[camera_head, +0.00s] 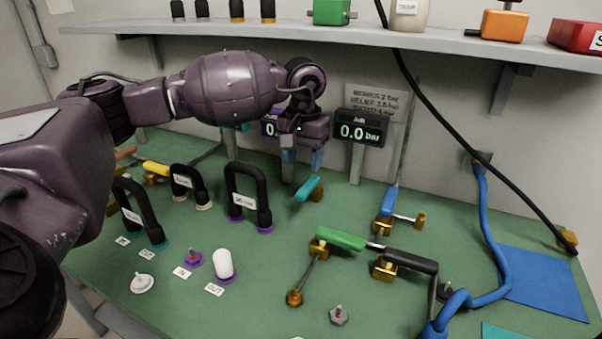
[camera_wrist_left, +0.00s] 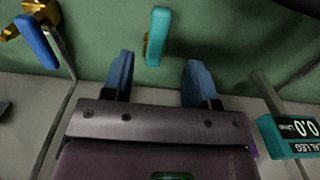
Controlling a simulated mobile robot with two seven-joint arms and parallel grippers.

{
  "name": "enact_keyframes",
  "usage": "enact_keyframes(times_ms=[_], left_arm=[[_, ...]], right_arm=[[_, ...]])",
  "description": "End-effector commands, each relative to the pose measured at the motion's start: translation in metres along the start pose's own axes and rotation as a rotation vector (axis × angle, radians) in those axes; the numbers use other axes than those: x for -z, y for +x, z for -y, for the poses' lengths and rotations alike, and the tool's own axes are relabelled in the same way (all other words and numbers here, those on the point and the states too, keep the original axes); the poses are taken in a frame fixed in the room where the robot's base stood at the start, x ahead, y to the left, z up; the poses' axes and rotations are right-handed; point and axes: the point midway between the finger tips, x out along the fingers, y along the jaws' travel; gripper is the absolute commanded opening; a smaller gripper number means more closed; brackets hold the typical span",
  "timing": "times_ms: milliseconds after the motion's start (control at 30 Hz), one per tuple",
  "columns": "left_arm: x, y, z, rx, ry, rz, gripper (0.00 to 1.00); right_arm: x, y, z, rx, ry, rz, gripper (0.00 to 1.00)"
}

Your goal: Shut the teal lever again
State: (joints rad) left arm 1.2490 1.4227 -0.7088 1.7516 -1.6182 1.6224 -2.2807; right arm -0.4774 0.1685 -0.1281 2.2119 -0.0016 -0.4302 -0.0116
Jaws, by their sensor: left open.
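The teal lever (camera_head: 308,188) sits on a small brass valve (camera_head: 317,195) near the middle back of the green bench. It is set at a slant in the head view. In the left wrist view the teal lever (camera_wrist_left: 159,32) stands lengthwise, centred ahead of the gap between my fingers. My left gripper (camera_head: 303,160) is open and empty, with blue fingertips behind and above the lever. The fingers (camera_wrist_left: 157,68) appear apart from the lever, one to each side of its line. My right gripper is not in view.
A blue lever (camera_head: 388,201), a green lever (camera_head: 340,238) and a black lever (camera_head: 410,261) stand to the right. A black hose loop (camera_head: 248,198) stands left of the teal lever. A gauge display (camera_head: 360,131) is behind, and a shelf (camera_head: 400,38) overhangs the back.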

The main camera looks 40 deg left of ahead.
Motion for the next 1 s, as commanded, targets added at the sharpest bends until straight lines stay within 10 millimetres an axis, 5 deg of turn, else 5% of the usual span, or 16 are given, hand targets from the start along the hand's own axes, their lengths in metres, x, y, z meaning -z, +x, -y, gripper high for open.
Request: enact_keyframes(times_ms=[233, 1000], left_arm=[[0.001, -0.026, 0.000, -0.001, 0.000, -0.002, 0.53], [0.000, -0.028, 0.000, 0.000, 0.000, 0.001, 0.53]], right_arm=[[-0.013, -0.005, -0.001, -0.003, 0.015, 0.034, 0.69], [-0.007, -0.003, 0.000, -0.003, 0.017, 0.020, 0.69]])
